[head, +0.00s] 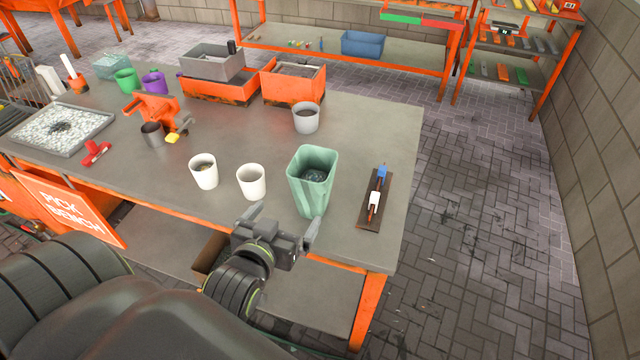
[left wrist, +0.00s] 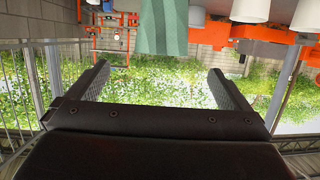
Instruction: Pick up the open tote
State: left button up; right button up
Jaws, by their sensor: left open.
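A tall green open-topped tote (head: 308,195) stands upright near the front edge of the grey workbench (head: 392,150), with something dark inside it. It also shows at the top of the left wrist view (left wrist: 162,28), ahead of the jaws. My left gripper (head: 286,217) is open and empty at the bench's front edge, just in front of the tote's lower part. In the left wrist view, nothing lies between its two spread fingers (left wrist: 157,85). Whether a finger touches the tote, I cannot tell. My right gripper is not in view.
Two white cups (head: 251,182) stand left of the tote, and a grey cup (head: 306,118) behind it. A brown board (head: 368,212) with small blue and white parts lies to the right. A grey open bin (head: 212,64) sits at the back. The bench's right end is mostly clear.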

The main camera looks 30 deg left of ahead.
aim_at(305, 187)
pick_arm(q)
jog(key=p+x, duration=0.2)
jog(key=x, duration=0.9)
jog(key=shift+w+a, duration=0.1)
jog(key=shift+a, duration=0.1)
jog(key=shift+w+a+f+p, duration=0.1)
jog(key=shift+w+p, duration=0.3)
jog(key=shift+p, duration=0.05)
jog(key=p+x, duration=0.1)
jog(key=x, duration=0.3)
jog(key=shift+a+f, duration=0.2)
jog(key=shift+f, duration=0.05)
jog(key=shift+r, duration=0.1)
jog(key=c, duration=1.4)
